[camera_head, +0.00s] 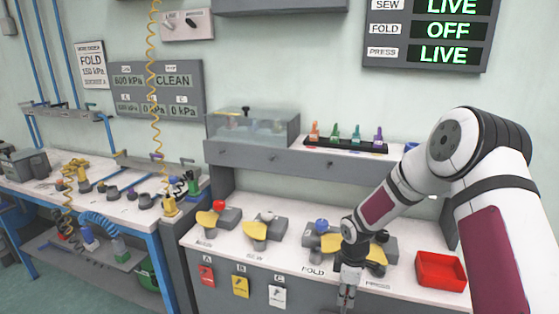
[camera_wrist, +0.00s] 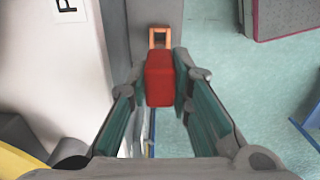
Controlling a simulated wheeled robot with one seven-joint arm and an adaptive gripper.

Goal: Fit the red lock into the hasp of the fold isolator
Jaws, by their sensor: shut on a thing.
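The red lock (camera_wrist: 159,80) is between the two fingers of my gripper (camera_wrist: 160,88) in the wrist view, with its orange shackle (camera_wrist: 160,38) pointing away from the palm. My gripper (camera_head: 346,294) is shut on it and points down in front of the bench's front edge in the head view, below the FOLD and PRESS labels. The lock itself is too small to make out there. I cannot pick out the fold isolator or its hasp for certain in either view.
Stations with yellow pieces (camera_head: 256,231) stand along the white bench top (camera_head: 290,262). A red bin (camera_head: 441,270) is at the right. Red (camera_head: 206,276), yellow (camera_head: 240,286) and white (camera_head: 277,296) tags hang on the bench front. Open floor (camera_wrist: 230,75) shows beyond the bench.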

